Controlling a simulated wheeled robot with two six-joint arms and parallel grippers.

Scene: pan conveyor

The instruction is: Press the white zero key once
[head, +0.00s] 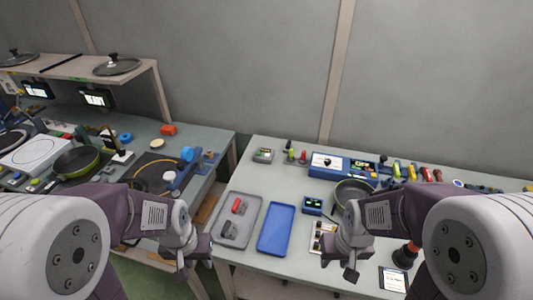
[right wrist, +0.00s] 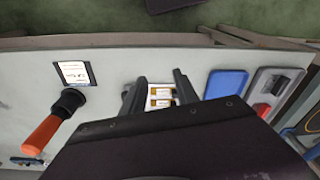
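I cannot make out a white zero key in either view. A small blue box with a dark lit display (head: 313,205) stands on the right table, and a small grey-green device (head: 263,155) sits at its back left; any keys on them are too small to read. My right gripper (head: 342,268) hovers over the table's front part. In the right wrist view its two fingers (right wrist: 160,92) are apart, with a white panel with yellow-brown labels (right wrist: 162,97) seen between them. My left gripper (head: 186,258) is near the table's left front edge, its fingers not clear.
A grey tray (head: 254,214) holding a red and a grey item and an empty blue tray (head: 276,229) lie left of my right gripper. A pan (head: 352,193), a long blue case (head: 340,166) and an orange-handled tool (right wrist: 48,127) are nearby. A gap separates the two tables.

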